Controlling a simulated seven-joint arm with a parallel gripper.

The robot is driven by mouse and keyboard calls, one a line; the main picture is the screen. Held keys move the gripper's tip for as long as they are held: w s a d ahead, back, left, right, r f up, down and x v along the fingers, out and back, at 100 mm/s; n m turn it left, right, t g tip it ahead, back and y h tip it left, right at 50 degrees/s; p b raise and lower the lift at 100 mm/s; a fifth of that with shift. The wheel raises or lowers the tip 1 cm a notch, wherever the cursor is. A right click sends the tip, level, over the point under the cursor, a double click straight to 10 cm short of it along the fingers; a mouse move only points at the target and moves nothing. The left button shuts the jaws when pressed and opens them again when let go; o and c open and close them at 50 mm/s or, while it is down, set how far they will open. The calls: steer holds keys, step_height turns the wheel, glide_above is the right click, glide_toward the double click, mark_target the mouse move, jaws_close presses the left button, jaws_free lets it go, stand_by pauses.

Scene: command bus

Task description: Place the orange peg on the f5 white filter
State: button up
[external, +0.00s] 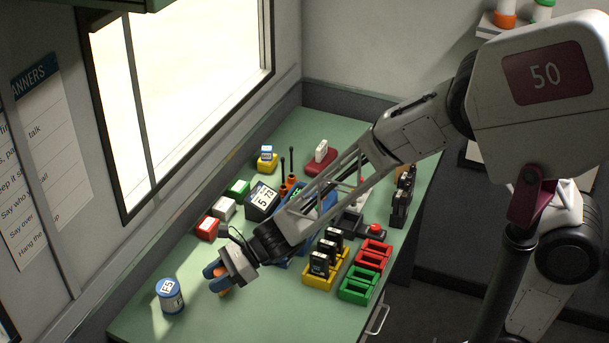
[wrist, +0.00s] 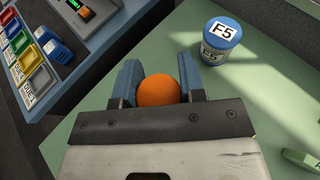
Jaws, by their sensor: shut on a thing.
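My gripper (wrist: 158,90) is shut on the orange peg (wrist: 157,89), which shows as a round orange top between the two blue fingers in the wrist view. In the external view my gripper (external: 219,279) is low over the front left of the green table, with a bit of orange (external: 224,292) showing at the fingers. The F5 filter (external: 170,295) is a white can with a blue lid, standing upright at the table's left front. In the wrist view the F5 filter (wrist: 219,42) is ahead and to the right of my gripper, apart from the peg.
Red (external: 373,255), green (external: 359,284) and yellow racks (external: 321,276) stand right of my gripper, with black modules in the yellow one. A red block (external: 208,229) and a console lie behind. The table (external: 230,320) is clear around the filter.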

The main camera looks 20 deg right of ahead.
steer(key=w+a, duration=0.3)
steer(key=a, duration=0.1)
steer(key=w+a+f, duration=0.1)
steer(key=w+a, duration=0.2)
steer(key=a, duration=0.1)
steer(key=w+a, duration=0.3)
steer(key=a, duration=0.2)
steer(key=shift+w+a+f, duration=0.1)
steer(key=shift+f, duration=0.15)
stand_by(0.4)
steer(key=shift+f, duration=1.75)
steer(key=shift+f, duration=0.15)
steer(key=o, duration=0.9)
